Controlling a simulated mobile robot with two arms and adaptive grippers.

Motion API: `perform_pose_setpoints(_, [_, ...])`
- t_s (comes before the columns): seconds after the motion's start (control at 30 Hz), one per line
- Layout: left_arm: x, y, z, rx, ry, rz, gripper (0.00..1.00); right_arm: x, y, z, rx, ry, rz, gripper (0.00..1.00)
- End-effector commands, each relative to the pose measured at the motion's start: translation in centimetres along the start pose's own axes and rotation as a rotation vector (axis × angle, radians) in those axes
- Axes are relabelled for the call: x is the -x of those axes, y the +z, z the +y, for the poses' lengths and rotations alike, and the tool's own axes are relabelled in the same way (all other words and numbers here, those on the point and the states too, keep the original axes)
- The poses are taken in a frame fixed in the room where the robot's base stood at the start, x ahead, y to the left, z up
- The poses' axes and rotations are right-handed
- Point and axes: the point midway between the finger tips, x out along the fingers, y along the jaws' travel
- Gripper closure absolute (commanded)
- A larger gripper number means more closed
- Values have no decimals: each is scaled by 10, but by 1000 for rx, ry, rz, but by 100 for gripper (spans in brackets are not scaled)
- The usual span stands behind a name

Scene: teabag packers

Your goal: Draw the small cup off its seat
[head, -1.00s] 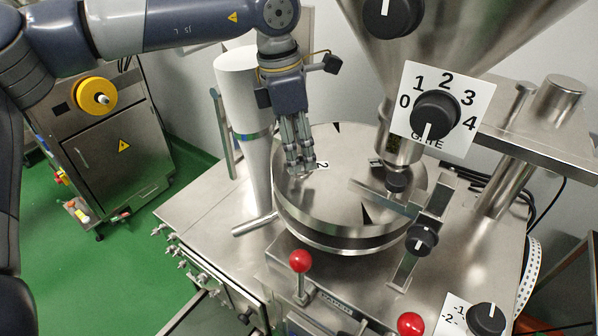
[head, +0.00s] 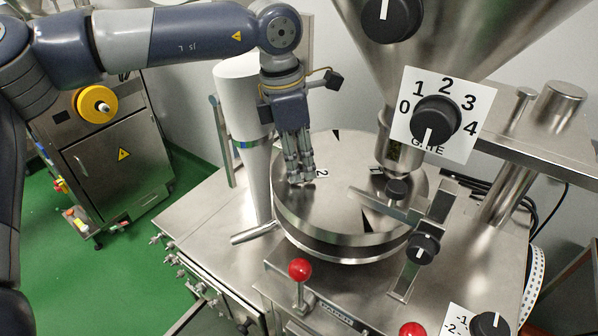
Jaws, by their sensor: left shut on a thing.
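My left gripper (head: 300,178) points down over the left part of the round steel turntable (head: 335,222), next to the label "2" (head: 321,173). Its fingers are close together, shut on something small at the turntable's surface. I take this to be the small cup, but the fingers hide most of it. I cannot tell whether it is still in its seat or lifted. My right gripper is not in view.
A steel hopper (head: 440,40) with a gate dial (head: 436,120) stands over the turntable's right side. Red-knobbed levers (head: 300,269) stand in front. Green floor (head: 75,270) lies open at the left.

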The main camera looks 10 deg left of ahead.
Motion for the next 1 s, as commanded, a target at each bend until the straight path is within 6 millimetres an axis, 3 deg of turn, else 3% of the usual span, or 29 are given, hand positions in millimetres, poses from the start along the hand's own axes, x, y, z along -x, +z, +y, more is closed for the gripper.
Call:
perform_pose_setpoints(0.37, [0,-1,0,0,-2,4,98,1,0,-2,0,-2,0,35])
perform_pose_setpoints(1.0, [33,5,0,0,-1,1,98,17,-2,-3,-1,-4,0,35])
